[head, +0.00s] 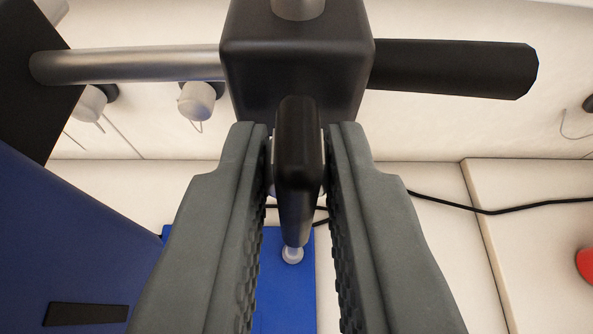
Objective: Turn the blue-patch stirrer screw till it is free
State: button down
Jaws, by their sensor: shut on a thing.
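A black flat-sided screw head (297,170) stands out from the front of a black clamp block (297,62). My gripper (298,132) has its two grey ribbed fingers on either side of the screw head, shut on it near the fingertips. How far the screw sits in the block is hidden behind its head. A blue patch (285,300) shows below, between and behind the fingers, with a small pale round tip in front of it.
A metal rod (140,65) runs left from the block to a dark upright; a black handle (450,68) sticks out right. A dark blue body (80,240) fills the lower left. A black cable (490,211) crosses the pale surface at right, near a red knob (585,263).

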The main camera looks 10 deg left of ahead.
jog(key=c, duration=1.4)
grip_release()
jog(key=shift+s, duration=0.1)
jog(key=v, duration=1.7)
jog(key=shift+s+r, duration=0.1)
